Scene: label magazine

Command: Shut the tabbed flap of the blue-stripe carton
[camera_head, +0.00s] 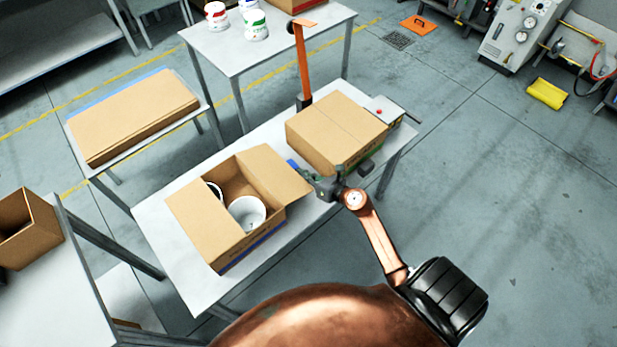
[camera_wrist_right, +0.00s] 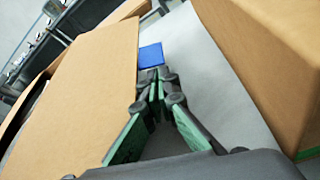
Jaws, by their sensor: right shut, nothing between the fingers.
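The blue-stripe carton (camera_head: 250,248) stands open on the near table, with white tubs (camera_head: 247,214) inside. One flap (camera_head: 204,222) leans outward at left. The flap on the right (camera_head: 276,172) also stands outward, and the blue tab (camera_head: 292,164) shows at its outer edge. In the wrist view this flap (camera_wrist_right: 88,95) fills the left side, with the blue tab (camera_wrist_right: 151,55) just beyond my fingertips. My right gripper (camera_head: 308,173) is shut and empty beside the flap's outer edge; I cannot tell whether it touches. My left gripper is out of view.
A closed carton (camera_head: 335,128) stands close by on the same table; its green edge (camera_wrist_right: 308,154) shows in the wrist view. A small device with a red button (camera_head: 379,111) and an orange post (camera_head: 302,65) are behind. Bare tabletop (camera_head: 165,215) lies at left.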

